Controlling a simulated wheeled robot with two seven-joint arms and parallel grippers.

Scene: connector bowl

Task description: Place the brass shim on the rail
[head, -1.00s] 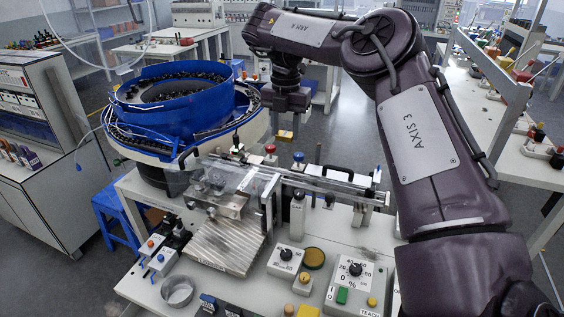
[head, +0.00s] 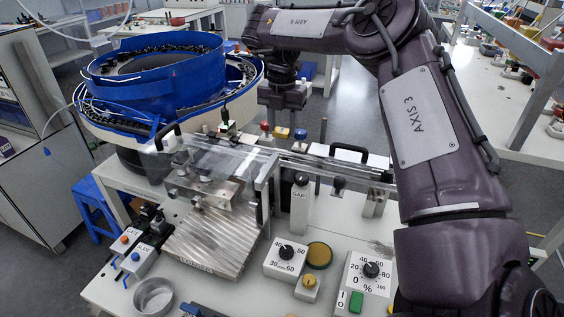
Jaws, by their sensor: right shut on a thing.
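My right arm reaches across the top right of the head view, and its gripper (head: 282,118) points down behind the bench fixtures. It is shut on a small brass-yellow piece, the brass shim (head: 281,132), which shows just below the jaws between a red knob and a blue knob. The rail (head: 340,169) runs across the bench from the bowl feeder towards the right, partly under a clear cover. The gripper and shim appear beyond the rail; their exact height over it cannot be told. My left gripper is not in view.
A blue bowl feeder (head: 158,75) stands at the back left. A clear cover (head: 215,158) and a ribbed metal plate (head: 212,240) sit before it. Dial boxes (head: 286,257), a round metal dish (head: 153,296) and a GAP post (head: 300,205) crowd the front bench.

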